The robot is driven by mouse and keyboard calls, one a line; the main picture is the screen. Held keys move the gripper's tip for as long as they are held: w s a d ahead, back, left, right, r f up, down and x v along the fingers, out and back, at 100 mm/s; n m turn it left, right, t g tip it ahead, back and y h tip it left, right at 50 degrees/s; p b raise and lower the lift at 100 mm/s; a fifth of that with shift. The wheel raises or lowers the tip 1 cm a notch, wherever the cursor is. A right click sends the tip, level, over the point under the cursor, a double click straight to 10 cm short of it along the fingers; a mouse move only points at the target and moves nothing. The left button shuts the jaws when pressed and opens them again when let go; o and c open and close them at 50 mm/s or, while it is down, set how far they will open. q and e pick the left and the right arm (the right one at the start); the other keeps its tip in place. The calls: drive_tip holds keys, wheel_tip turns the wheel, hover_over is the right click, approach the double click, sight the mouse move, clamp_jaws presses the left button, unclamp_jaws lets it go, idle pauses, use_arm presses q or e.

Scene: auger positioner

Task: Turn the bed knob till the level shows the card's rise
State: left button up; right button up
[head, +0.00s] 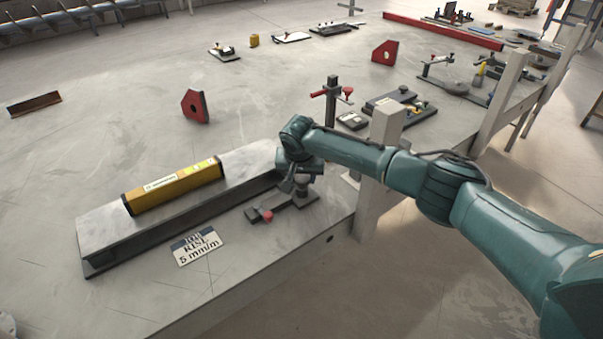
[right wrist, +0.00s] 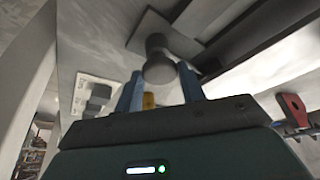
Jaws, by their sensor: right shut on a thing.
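A yellow spirit level (head: 175,186) lies lengthwise on the long grey steel bed (head: 110,229). Its vial is too small to read. A card (head: 198,246) on the table in front of the bed reads "JOB RISE 5 mm/m". My right gripper (head: 303,177) is at the bed's right end, reaching in from the right. In the right wrist view its two blue fingers (right wrist: 161,88) are shut on a dark round knob (right wrist: 158,62), one finger on each side. In the head view the knob is mostly hidden by the gripper. My left gripper is not in view.
A dark bracket with a red knob (head: 266,216) sits beside the bed, below my right gripper. A post with red handles (head: 332,100) stands behind my right forearm. A red block (head: 195,106) stands behind the bed. The table's left part is mostly clear.

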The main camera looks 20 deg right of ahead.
drive_tip(key=shift+s+d+r+n+y+p, duration=0.15)
drive_tip(key=shift+n+y+p, duration=0.15)
drive_tip(key=shift+n+p, duration=0.35)
drive_tip(key=n+y+p, duration=0.1)
drive_tip(key=n, duration=0.2)
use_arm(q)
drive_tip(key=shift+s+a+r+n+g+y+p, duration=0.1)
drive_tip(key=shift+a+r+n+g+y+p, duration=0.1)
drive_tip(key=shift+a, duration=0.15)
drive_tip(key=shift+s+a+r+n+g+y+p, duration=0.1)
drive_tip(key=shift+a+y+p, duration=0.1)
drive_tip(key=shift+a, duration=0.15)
use_arm(e)
drive_tip(key=shift+d+n+y, duration=0.15)
drive_tip(key=shift+n+y, duration=0.45)
drive_tip(key=shift+n, duration=0.85)
drive_tip(key=o, duration=0.9)
drive_tip(key=shift+o, duration=0.2)
